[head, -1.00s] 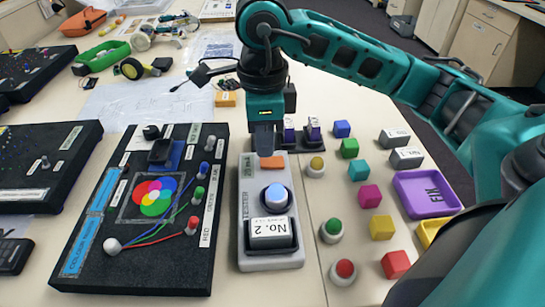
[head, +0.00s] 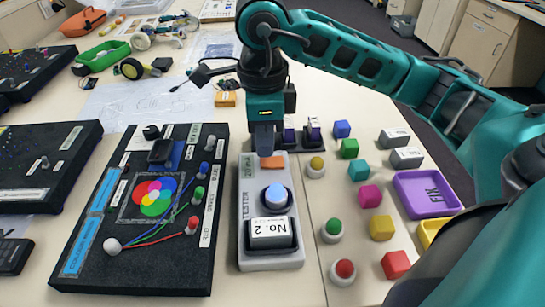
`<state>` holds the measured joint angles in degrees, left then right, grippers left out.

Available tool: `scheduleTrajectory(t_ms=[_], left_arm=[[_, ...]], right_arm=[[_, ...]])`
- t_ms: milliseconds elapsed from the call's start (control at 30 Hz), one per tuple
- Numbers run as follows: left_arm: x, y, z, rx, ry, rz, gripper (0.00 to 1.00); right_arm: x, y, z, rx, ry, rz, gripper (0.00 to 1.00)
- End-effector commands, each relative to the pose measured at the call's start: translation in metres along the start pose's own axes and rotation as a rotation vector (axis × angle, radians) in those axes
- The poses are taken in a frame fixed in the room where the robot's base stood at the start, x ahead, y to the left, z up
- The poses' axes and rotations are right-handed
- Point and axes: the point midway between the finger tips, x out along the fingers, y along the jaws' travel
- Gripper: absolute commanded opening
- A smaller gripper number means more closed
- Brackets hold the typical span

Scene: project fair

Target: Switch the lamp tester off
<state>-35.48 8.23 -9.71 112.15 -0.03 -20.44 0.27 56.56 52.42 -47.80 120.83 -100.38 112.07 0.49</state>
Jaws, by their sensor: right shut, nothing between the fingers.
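The lamp tester (head: 246,230) is a grey box in the middle of the table. It has a small display near its far end, an orange switch (head: 272,162), a pale blue lamp (head: 275,196) and a block marked No. 2 (head: 269,234) in a dark holder. My right gripper (head: 265,153) points down over the tester's far end, shut and empty, its tips at or just above the orange switch. I cannot tell whether they touch. The tips hide part of the tester's far end. My left gripper is out of view.
A black colour-mixing board (head: 90,255) stands close to the tester's left. To the right are coloured cubes such as the red one (head: 396,264), round buttons such as the green one (head: 334,226), and a purple FIX tray (head: 460,205). Two dark clips stand behind the gripper.

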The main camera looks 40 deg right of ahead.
Motion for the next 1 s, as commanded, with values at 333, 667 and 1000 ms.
scheduleTrajectory(t_ms=[333, 667, 1000], left_arm=[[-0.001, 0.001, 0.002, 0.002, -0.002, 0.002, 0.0], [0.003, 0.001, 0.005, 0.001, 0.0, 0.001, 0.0], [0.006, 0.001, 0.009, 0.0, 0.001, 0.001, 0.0]], right_arm=[[0.002, 0.0, 0.0, 0.0, 0.0, 0.0, 0.0], [0.007, 0.0, 0.0, 0.0, 0.0, 0.0, 0.0], [0.012, 0.0, 0.0, 0.0, 0.0, 0.0, 0.0]])
